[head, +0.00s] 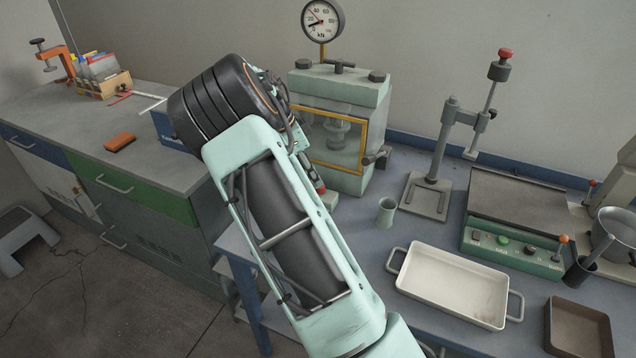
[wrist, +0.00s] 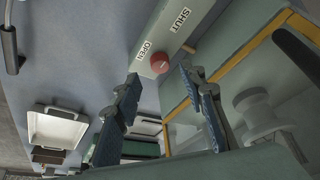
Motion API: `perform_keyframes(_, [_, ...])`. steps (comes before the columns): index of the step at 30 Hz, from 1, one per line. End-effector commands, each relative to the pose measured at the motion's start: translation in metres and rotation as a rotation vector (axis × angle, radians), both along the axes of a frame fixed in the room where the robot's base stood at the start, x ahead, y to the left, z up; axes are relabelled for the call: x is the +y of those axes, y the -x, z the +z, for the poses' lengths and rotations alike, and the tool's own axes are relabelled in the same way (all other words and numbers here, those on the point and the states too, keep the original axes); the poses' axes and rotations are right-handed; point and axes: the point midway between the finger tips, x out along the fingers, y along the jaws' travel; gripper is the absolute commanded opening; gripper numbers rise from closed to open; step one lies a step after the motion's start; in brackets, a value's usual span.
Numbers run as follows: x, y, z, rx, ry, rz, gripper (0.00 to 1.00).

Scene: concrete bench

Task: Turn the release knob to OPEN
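In the wrist view, the release knob (wrist: 159,63) is a small round red knob on a pale green panel. The white OPEN label (wrist: 145,51) is close beside it, and the SHUT label (wrist: 180,20) is farther along the same panel. I cannot tell which way the knob points. My gripper (wrist: 160,76) is open, its two dark blue fingers spread wide. The knob shows between and just beyond the fingertips, with no visible contact. In the head view, my arm hides most of the gripper and the knob area in front of the press (head: 343,92).
The press has a yellow-framed clear window (head: 335,135) and a gauge (head: 322,20) above. A grey-green cup (head: 386,212), a white tray (head: 455,285) and a stand (head: 432,185) are to its right. A lower cabinet bench (head: 60,120) is at left.

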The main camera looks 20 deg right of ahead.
Motion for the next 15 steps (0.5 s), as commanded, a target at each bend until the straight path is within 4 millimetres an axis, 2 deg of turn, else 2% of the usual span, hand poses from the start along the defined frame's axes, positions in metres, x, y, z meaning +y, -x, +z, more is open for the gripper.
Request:
perform_keyframes(3, [-0.008, 0.001, -0.020, 0.002, 0.000, -0.001, 0.38])
perform_keyframes(6, [-0.013, 0.000, -0.031, 0.000, -0.001, 0.000, 0.38])
perform_keyframes(15, [-0.017, 0.000, -0.042, -0.001, -0.001, 0.002, 0.38])
